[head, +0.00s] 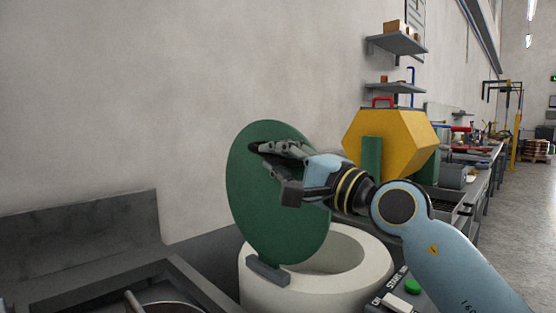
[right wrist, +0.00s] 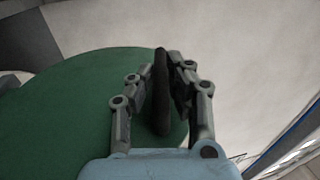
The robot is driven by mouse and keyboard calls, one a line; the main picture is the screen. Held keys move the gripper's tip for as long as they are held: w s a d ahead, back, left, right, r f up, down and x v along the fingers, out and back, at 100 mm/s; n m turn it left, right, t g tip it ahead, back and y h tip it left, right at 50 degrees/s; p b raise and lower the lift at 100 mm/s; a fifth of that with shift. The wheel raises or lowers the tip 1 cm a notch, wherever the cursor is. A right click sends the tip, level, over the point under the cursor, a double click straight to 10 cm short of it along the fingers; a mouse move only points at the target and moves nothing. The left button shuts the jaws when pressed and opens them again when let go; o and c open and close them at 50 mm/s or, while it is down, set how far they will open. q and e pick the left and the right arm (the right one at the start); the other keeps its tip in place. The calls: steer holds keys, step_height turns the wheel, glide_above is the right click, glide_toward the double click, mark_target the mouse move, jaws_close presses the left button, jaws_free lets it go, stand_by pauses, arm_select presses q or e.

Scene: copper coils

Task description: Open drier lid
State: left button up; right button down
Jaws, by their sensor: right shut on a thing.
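The drier lid (head: 275,215) is a round green disc. It stands raised, nearly upright, on a dark hinge block (head: 268,270) at the rim of the pale round drier (head: 350,285). My right gripper (head: 262,148) reaches across the lid's upper part. In the right wrist view its fingers (right wrist: 163,75) are shut on the dark lid handle (right wrist: 162,100), with the green lid (right wrist: 60,110) behind and to the left. The drier's opening shows partly below my right arm. My left gripper is not in view.
A yellow hexagonal drum (head: 390,140) on green supports stands behind to the right. A control panel with a green button (head: 412,286) is at the drier's right front. A grey trough (head: 110,285) is at lower left. A plain wall rises behind the lid.

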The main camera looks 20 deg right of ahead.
mark_target(293, 164)
steer(key=c, duration=1.3)
jaws_free()
steer(key=shift+r, duration=0.1)
steer(key=shift+s, duration=0.1)
steer(key=shift+s+d+f, duration=0.15)
steer(key=shift+s+f, duration=0.1)
steer(key=shift+s, duration=0.05)
steer(key=v, duration=0.5)
steer(key=shift+s+d, duration=0.2)
steer(key=shift+s, duration=0.2)
steer(key=shift+s+d, duration=0.1)
steer(key=shift+s, duration=0.4)
